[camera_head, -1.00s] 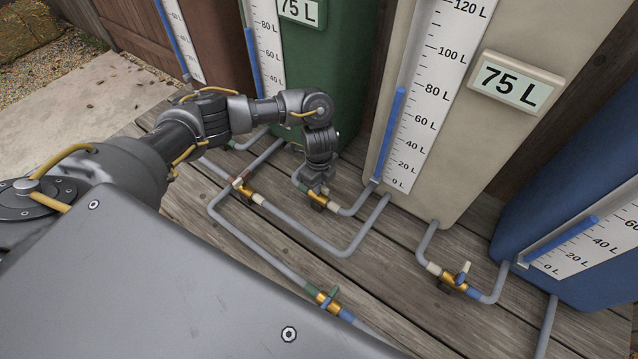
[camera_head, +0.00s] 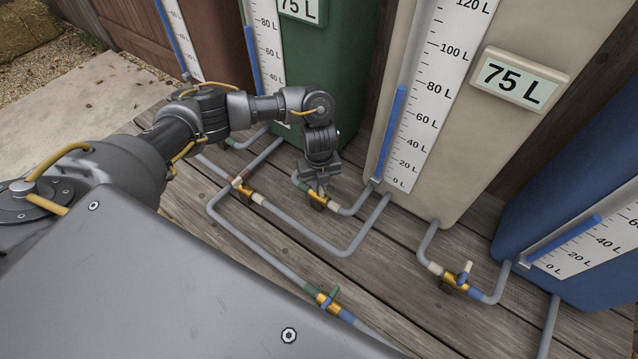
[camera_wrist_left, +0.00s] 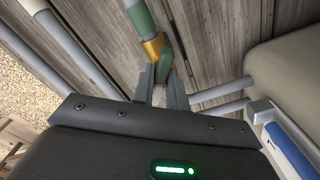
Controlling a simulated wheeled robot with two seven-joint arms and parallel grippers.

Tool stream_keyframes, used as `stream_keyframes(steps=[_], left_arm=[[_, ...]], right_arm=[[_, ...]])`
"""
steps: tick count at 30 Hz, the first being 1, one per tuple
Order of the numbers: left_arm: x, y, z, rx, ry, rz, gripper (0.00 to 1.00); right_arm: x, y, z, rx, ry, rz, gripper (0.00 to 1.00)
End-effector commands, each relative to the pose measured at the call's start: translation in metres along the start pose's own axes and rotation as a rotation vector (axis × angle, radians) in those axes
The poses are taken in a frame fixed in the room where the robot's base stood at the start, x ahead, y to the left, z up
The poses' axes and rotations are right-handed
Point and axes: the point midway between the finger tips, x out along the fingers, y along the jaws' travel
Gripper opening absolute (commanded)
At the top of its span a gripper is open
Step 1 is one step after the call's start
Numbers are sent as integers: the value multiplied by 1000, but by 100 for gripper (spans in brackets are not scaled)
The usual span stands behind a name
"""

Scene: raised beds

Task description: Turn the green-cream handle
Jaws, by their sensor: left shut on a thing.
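The green-cream handle (camera_wrist_left: 164,58) shows its green part between the fingers in the left wrist view. It sits on a brass valve (camera_wrist_left: 153,46), with a green pipe collar (camera_wrist_left: 140,18) beyond it. In the head view this valve (camera_head: 318,202) lies on the pipe between the green tank and the cream tank. My left gripper (camera_head: 320,188) points down over it. In the left wrist view its two fingers (camera_wrist_left: 161,85) are closed around the handle. The fingers hide much of the handle in the head view. My right gripper is not in view.
The green tank (camera_head: 335,80) and cream tank (camera_head: 500,130) stand close behind the valve. Other brass valves sit on the left pipe (camera_head: 246,194), the front pipe (camera_head: 327,299) and the right pipe (camera_head: 455,282). Grey pipes run low over the wooden deck (camera_head: 390,300).

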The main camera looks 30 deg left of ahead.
Motion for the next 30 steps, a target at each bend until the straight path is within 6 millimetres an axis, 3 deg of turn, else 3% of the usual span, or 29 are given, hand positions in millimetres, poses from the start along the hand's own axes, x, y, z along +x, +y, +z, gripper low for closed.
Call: stream_keyframes(steps=[8,13,19,26,30], left_arm=[[3,1,3,259,-4,2,0],[3,1,2,420,-3,2,0],[2,1,2,595,-4,2,0],[2,1,2,753,-2,2,0],[1,1,2,819,-2,3,0]], right_arm=[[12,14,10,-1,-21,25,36],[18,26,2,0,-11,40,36],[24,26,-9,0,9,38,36],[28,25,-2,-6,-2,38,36],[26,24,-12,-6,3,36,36]])
